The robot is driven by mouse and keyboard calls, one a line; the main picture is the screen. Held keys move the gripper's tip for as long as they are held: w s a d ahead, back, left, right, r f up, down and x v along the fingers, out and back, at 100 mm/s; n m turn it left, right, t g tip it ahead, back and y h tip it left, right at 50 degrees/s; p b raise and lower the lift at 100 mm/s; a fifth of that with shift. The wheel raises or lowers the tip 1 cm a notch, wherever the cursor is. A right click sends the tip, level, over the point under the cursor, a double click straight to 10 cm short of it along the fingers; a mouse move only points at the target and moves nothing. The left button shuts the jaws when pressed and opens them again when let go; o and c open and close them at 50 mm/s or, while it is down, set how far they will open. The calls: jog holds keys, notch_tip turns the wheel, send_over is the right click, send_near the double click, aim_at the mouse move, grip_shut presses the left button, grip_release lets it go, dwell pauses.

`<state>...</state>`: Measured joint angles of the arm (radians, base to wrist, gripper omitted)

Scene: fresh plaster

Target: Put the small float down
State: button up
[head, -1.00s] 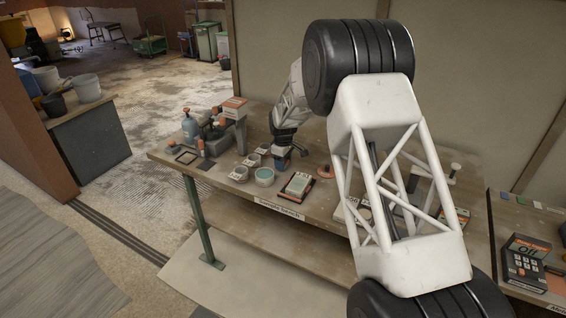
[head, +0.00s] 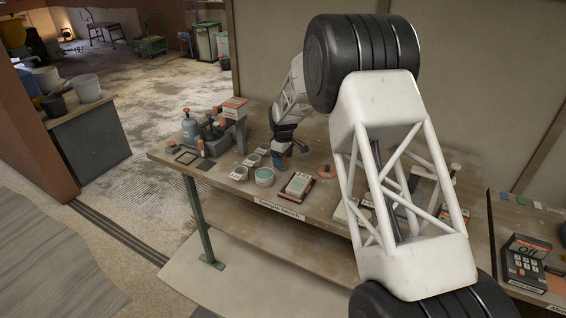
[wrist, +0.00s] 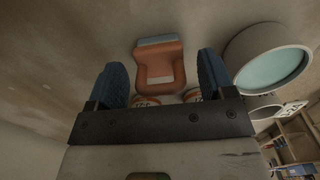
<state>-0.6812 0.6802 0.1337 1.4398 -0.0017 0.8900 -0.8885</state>
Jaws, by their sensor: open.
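The small float, with an orange loop-shaped handle and a blue-grey edge, shows in the wrist view (wrist: 158,53). It lies between and just beyond my two blue fingers and appears to rest on the brown bench top. My gripper (head: 291,153) is open, low over the bench (head: 230,202), behind the teal-filled cup. In the wrist view the fingers (wrist: 162,64) stand apart on both sides of the float, with gaps visible. In the head view the float is mostly hidden by my gripper and too small to make out.
The teal-filled cup (head: 264,176) is close on the right in the wrist view (wrist: 268,66). Labelled pale cups (head: 239,174) stand left of it. A boxed pad (head: 299,185) and an orange disc with a knob (head: 327,172) are to the right.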

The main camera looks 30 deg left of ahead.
aim_at(285, 163)
notch_tip(285, 163, up, 10)
jog(key=shift+r, duration=0.1)
dwell(0.4)
dwell(0.6)
